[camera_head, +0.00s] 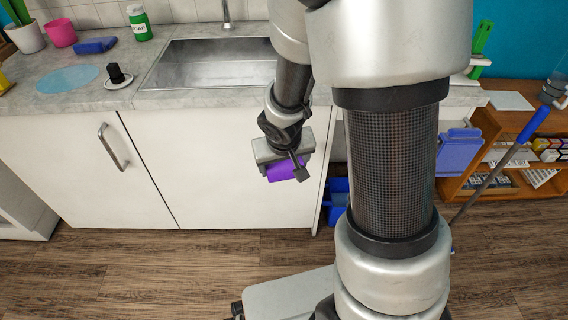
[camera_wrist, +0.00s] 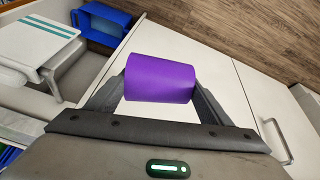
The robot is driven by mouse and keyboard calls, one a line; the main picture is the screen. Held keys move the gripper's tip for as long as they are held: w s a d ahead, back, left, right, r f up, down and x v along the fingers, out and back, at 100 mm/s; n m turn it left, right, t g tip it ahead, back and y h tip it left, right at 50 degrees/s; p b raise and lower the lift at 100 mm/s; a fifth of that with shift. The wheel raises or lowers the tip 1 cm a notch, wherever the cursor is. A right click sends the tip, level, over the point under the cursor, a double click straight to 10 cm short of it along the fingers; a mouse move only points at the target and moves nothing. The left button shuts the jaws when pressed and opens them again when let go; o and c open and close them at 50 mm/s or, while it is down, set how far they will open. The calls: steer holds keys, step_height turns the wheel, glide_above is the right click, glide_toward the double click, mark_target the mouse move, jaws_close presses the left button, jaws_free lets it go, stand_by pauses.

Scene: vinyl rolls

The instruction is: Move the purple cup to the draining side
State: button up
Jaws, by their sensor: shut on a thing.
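The purple cup (camera_wrist: 160,79) is between the two fingers of my gripper (camera_wrist: 158,90) in the wrist view, lying sideways across that picture. In the head view the purple cup (camera_head: 284,171) shows under my gripper (camera_head: 286,165), partly hidden by it. My gripper is shut on the cup and holds it in the air in front of the white cabinet doors, below counter height. The sink (camera_head: 208,66) is set into the grey counter above and behind it. The draining side cannot be told for certain, as my arm hides the counter right of the sink.
On the counter's left stand a pink cup (camera_head: 61,33), a green bottle (camera_head: 140,24), a blue sponge-like block (camera_head: 96,45), a light-blue round mat (camera_head: 67,79) and a black-knobbed item (camera_head: 117,76). Blue bins (camera_head: 339,200) sit low right of the cabinet (camera_head: 216,160). A wooden shelf (camera_head: 490,180) stands right.

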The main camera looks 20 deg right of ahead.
steer(key=shift+n+h, duration=0.3)
steer(key=shift+h, duration=1.1)
